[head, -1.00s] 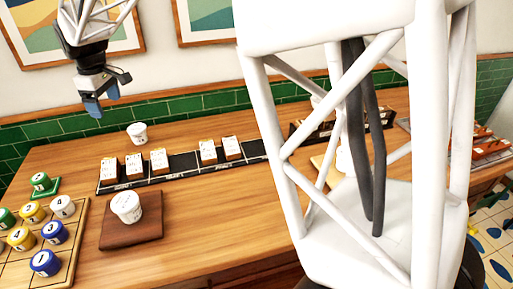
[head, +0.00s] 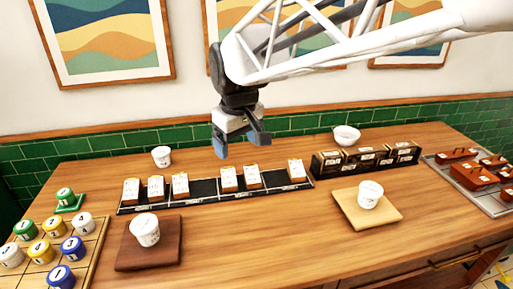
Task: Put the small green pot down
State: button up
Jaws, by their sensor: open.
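The small green pot (head: 65,196), with a white numbered lid, stands upright on a small green mat (head: 72,206) at the far left of the table. My gripper (head: 240,144) is open and empty, pointing down in the air over the black rack, well to the right of the green pot. Another green pot (head: 26,229) is on the wooden board (head: 92,262) at the lower left, among white, yellow and blue pots.
White tubs stand on a dark brown board (head: 174,256), a light board (head: 349,214) and the table (head: 265,245). White cards stand in a long black rack (head: 205,189). Behind are a dark box row (head: 330,165) and a white bowl (head: 346,135). A tray of red-brown blocks is at right.

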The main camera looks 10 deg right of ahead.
jog(key=s+d+f+m, duration=0.3)
jog(key=s+d, duration=0.2)
jog(key=s, duration=0.4)
jog(key=s+d+f+m, duration=0.2)
jog(key=s+d+f, duration=0.2)
jog(key=s, duration=0.6)
jog(key=shift+d+m+t, duration=0.3)
jog(key=shift+d+m, duration=0.1)
jog(key=shift+d, duration=0.6)
jog(key=shift+s+f+h, duration=0.1)
jog(key=shift+h, duration=0.2)
